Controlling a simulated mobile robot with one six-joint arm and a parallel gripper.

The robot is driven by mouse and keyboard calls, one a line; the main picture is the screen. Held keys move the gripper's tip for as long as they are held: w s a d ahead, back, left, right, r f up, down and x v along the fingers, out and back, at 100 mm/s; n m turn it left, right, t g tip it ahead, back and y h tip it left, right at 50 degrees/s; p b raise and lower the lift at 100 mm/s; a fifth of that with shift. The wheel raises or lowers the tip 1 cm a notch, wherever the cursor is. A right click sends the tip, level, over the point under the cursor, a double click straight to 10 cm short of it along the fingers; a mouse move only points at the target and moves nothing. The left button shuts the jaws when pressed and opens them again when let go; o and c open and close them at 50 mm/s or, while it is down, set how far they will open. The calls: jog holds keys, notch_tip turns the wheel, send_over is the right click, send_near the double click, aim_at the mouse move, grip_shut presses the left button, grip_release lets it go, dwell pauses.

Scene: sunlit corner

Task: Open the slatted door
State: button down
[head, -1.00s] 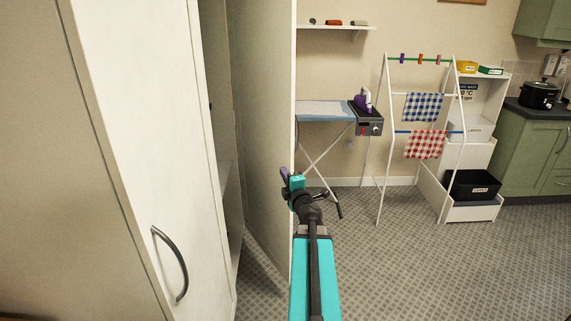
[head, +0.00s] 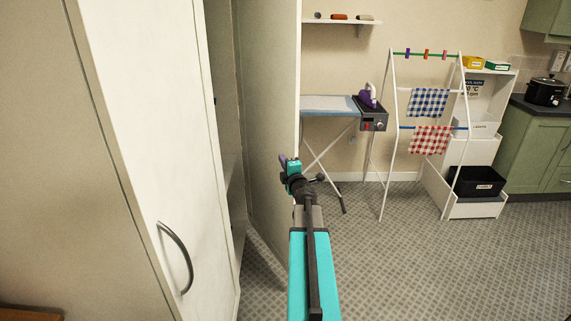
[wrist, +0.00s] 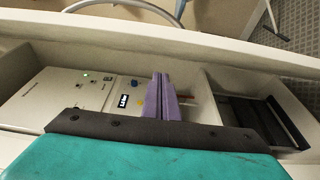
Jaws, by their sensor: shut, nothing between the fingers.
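A tall cream door (head: 270,110) stands swung open from a cabinet, its plain face and narrow edge showing in the head view. No slats are visible on it. My gripper (head: 288,160), with purple fingers, overlaps this door near its free edge; I cannot tell whether they touch. In the wrist view the purple fingers (wrist: 162,97) are together and empty. The cabinet's other door (head: 140,150), with a curved grey handle (head: 177,258), looks shut.
An ironing board (head: 328,105) with a purple iron (head: 368,95) stands behind the open door. A drying rack (head: 393,150) with checked cloths and a white shelf unit (head: 470,150) stand further right. The grey patterned floor (head: 420,270) is clear at front right.

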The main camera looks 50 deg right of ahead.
aim_at(290, 154)
jog(key=shift+w+d+p, duration=0.2)
jog(key=shift+d+p, duration=0.1)
jog(key=shift+d, duration=0.6)
jog(key=shift+w+d+p, duration=0.25)
jog(key=shift+d, duration=0.65)
jog(key=shift+w+d+p, duration=0.2)
jog(key=shift+d+p, duration=0.1)
jog(key=shift+d, duration=0.6)
